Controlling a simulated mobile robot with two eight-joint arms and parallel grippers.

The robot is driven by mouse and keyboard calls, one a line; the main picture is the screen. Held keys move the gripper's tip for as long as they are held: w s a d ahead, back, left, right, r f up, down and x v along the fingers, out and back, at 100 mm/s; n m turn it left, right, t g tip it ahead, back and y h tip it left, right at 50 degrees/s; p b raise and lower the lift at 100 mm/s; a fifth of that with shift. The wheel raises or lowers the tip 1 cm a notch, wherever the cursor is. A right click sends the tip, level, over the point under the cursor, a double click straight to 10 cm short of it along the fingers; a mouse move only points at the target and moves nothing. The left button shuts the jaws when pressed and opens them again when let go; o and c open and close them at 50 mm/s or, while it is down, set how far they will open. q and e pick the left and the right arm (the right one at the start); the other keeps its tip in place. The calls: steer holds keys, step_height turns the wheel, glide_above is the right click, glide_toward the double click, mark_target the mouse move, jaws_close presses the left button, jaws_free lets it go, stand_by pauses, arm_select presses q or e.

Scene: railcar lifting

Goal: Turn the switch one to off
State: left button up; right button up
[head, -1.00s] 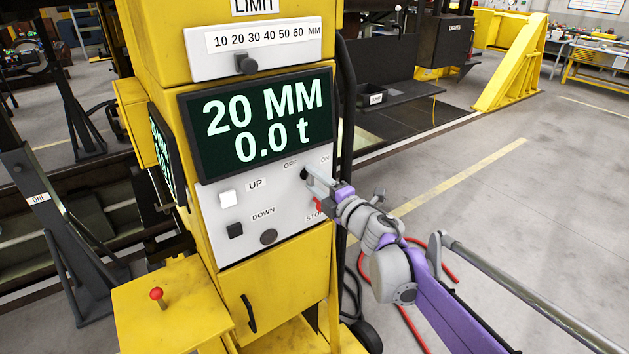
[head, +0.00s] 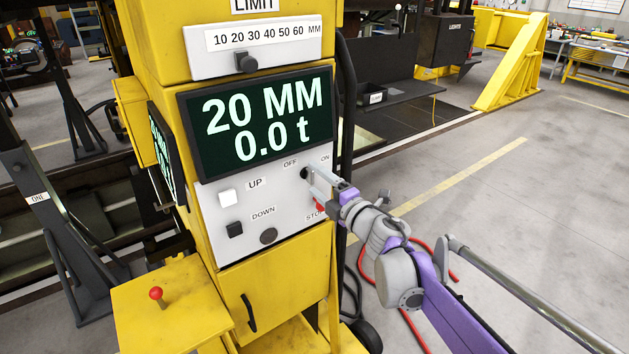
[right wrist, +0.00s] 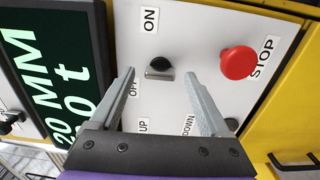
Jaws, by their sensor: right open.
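The switch is a small black rotary knob (head: 304,173) between the OFF and ON labels on the white panel of the yellow cabinet. In the right wrist view the knob (right wrist: 159,68) has a pale bar on one side and sits ahead of the jaws, nearer the finger on the OFF side. My right gripper (head: 312,177) is at the panel beside the knob, partly covering that area. In the right wrist view its two fingers (right wrist: 161,88) are apart with nothing between their tips. Whether a finger touches the knob is unclear. My left gripper is not in view.
The red STOP button (right wrist: 238,62) is close to the other finger. The UP button (head: 228,197), DOWN button (head: 235,230) and LIMIT knob (head: 246,64) are on the same cabinet. A red-knobbed lever (head: 156,294) stands on the lower yellow box. Open floor lies right.

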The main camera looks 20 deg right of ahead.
steer(key=v, duration=0.9)
steer(key=shift+s+b, duration=0.25)
steer(key=shift+b, duration=0.2)
steer(key=shift+d, duration=0.1)
